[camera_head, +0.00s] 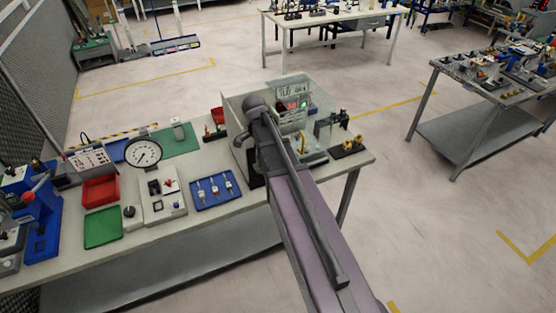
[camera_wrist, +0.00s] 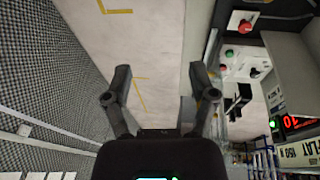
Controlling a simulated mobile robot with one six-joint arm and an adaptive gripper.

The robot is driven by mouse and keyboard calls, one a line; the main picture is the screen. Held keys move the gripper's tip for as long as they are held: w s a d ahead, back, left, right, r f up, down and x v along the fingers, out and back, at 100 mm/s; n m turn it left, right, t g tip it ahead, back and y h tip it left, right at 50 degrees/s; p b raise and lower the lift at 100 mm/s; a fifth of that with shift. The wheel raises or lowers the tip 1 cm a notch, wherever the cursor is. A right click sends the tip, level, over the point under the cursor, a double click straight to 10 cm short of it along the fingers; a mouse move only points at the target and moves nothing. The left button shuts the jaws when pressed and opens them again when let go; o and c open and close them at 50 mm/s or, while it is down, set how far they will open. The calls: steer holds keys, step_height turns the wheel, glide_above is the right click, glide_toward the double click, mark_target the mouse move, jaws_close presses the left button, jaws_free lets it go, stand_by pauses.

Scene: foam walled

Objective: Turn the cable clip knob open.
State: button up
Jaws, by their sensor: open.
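My gripper (camera_wrist: 160,72) is open and empty in the wrist view, its two dark fingers spread over a background of floor. In the head view my arm reaches over the right end of the workbench (camera_head: 228,219), and the fingertips cannot be made out. I cannot identify the cable clip knob with certainty. A small yellow part (camera_head: 303,146) stands beside my arm inside the clear-walled fixture (camera_head: 313,158). A red round knob (camera_wrist: 245,26) on a pale box shows at the upper right of the wrist view, apart from the fingers.
A red digital display (camera_wrist: 298,122) is at the right in the wrist view. Left of my arm are a blue tray (camera_head: 216,192), a white switch box (camera_head: 162,205) and a dial gauge (camera_head: 143,153). Black-and-yellow parts (camera_head: 347,148) lie near the bench's right edge. Open floor (camera_head: 430,240) lies right.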

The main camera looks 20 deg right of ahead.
steer(key=w+d+m+g, duration=0.1)
steer(key=w+d+m, duration=0.3)
steer(key=m, duration=0.4)
steer(key=shift+d+r+h, duration=0.35)
steer(key=shift+d+h, duration=0.05)
steer(key=shift+d, duration=0.15)
steer(key=shift+w+d+m, duration=0.1)
steer(key=shift+d+m, duration=0.05)
steer(key=shift+m, duration=0.25)
steer(key=shift+r, duration=0.1)
